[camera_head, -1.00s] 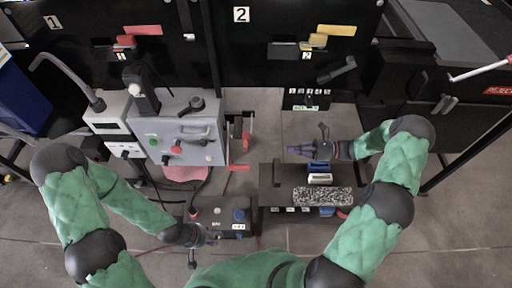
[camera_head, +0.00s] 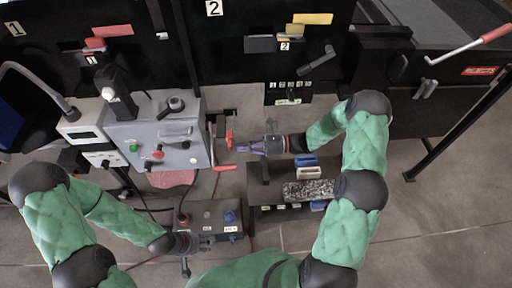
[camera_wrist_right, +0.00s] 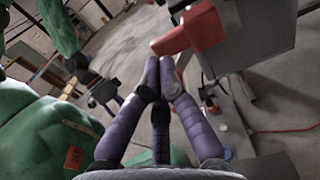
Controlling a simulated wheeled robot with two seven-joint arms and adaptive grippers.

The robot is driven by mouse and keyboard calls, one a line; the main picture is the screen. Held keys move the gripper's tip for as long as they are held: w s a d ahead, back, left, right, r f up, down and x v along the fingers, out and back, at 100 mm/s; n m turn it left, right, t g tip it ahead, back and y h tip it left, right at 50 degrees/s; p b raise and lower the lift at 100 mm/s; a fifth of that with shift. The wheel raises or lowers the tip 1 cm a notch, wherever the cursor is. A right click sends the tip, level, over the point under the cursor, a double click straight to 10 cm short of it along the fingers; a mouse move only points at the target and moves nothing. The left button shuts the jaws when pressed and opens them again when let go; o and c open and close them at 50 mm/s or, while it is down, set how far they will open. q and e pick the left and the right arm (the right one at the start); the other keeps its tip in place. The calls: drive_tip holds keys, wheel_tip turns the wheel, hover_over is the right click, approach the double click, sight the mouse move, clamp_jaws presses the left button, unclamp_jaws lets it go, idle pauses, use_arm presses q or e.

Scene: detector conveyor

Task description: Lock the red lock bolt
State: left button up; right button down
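The red lock bolt (camera_head: 229,137) is a small upright red piece on a dark bracket at the right side of the grey control box. It appears large in the right wrist view (camera_wrist_right: 190,30), just beyond the fingertips and slightly right. My right gripper (camera_head: 240,148) points left at it, close by; contact cannot be told. In the right wrist view its purple fingers (camera_wrist_right: 160,68) are drawn together with nothing visible between them. My left gripper (camera_head: 188,244) is low at the left end of a dark button box; its finger state is unclear.
The grey control box (camera_head: 155,140) with buttons and a handle stands left of the bolt. The dark button box (camera_head: 208,220) is below it. A black stand (camera_head: 258,190) with blue-and-white blocks and a speckled block sits under my right arm. Black cabinets line the back.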

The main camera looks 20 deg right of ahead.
use_arm(q)
drive_tip(key=shift+f, duration=0.2)
use_arm(e)
drive_tip(key=shift+w+a, duration=0.2)
drive_tip(key=shift+a, duration=0.4)
drive_tip(key=shift+p+x, duration=0.45)
drive_tip(key=shift+x, duration=1.15)
use_arm(q)
drive_tip(key=shift+d+r, duration=0.1)
drive_tip(key=shift+r, duration=0.4)
use_arm(e)
drive_tip(key=shift+d, duration=0.1)
drive_tip(key=shift+s+d, duration=0.1)
drive_tip(key=p, duration=0.1)
approach(231, 148)
drive_tip(key=w+a, duration=0.2)
drive_tip(key=a, duration=0.1)
use_arm(q)
drive_tip(key=shift+d+r+p, duration=0.7)
drive_tip(key=shift+d+r, duration=0.4)
drive_tip(key=shift+r, duration=0.15)
use_arm(e)
drive_tip(key=v, duration=0.7)
drive_tip(key=shift+s+d+f, duration=0.25)
drive_tip(key=shift+s+d, duration=0.1)
